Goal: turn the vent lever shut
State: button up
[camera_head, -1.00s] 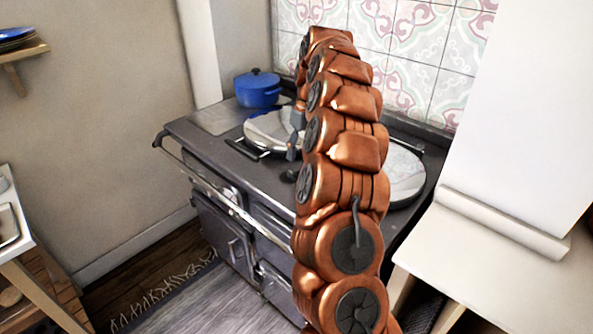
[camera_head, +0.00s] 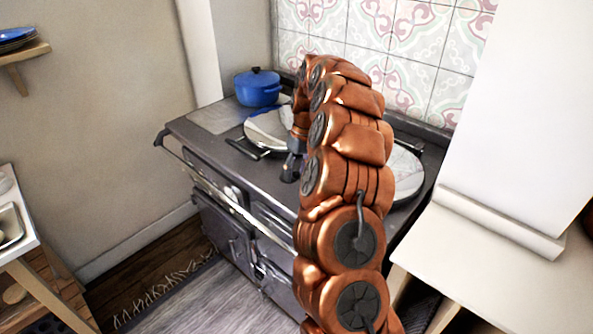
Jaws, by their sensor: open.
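The dark range stove (camera_head: 215,150) stands against the tiled wall. I cannot clearly make out the vent lever; it may be hidden by my arm or too small to tell. My copper arm crosses the right part of the stove. My gripper (camera_head: 291,172) is small and dark in this view, open, low over the stove top near its front edge. Its fingertips are close to the stove top, but I cannot tell whether they touch anything.
A blue pot (camera_head: 258,88) stands at the stove's back left. A round lid (camera_head: 268,128) lies left of my arm, another (camera_head: 405,172) behind it on the right. A rail (camera_head: 215,190) runs along the front. A pale counter (camera_head: 470,255) is at right.

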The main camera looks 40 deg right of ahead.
jog(key=shift+c, duration=0.3)
grip_shut()
jog(key=shift+b, duration=0.3)
jog(key=m+b, duration=0.1)
jog(key=a+m+b, duration=0.1)
jog(key=b, duration=0.1)
jog(key=shift+w+f+m+t, duration=0.2)
jog(key=shift+m+t, duration=0.1)
jog(key=shift+m, duration=0.1)
jog(key=m+b, duration=0.1)
jog(key=a+m+b, duration=0.1)
jog(key=m, duration=0.1)
jog(key=m+b, duration=0.1)
jog(key=shift+w+a+r+t+b, duration=0.1)
jog(key=shift+w+a+t+b, duration=0.2)
jog(key=shift+w+a+t, duration=0.1)
jog(key=m+b, duration=0.1)
jog(key=m, duration=0.1)
jog(key=w+a+m, duration=0.1)
jog(key=shift+m+t+h+b, duration=0.3)
jog(key=shift+m+h+b, duration=0.1)
jog(key=shift+w+a+r+m+h+b, duration=0.15)
jog(key=shift+w+m+b, duration=0.15)
jog(key=shift+m, duration=0.55)
jog(key=shift+w+a+m+h+b, duration=0.15)
jog(key=shift+w+m, duration=0.25)
jog(key=shift+m, duration=0.45)
jog(key=shift+d, duration=0.1)
